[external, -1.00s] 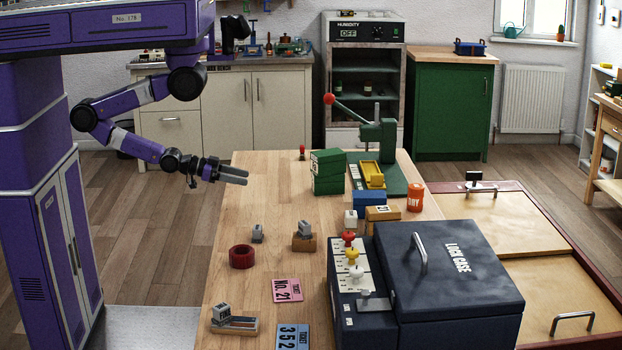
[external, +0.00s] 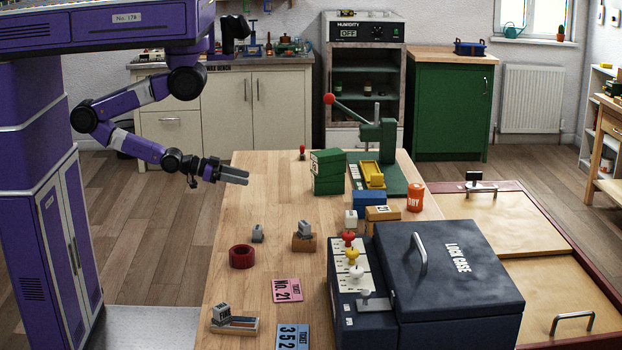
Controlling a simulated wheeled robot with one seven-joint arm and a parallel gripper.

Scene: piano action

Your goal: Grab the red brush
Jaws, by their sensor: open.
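A small upright thing with a red top (external: 302,153) stands near the far edge of the wooden table. It may be the red brush, but it is too small to tell for sure. My gripper (external: 247,177) reaches in from the left over the table's far left part. Its fingers point right and are open and empty. The gripper is to the left of the small red thing and nearer the camera, apart from it.
The table's far left surface is clear.

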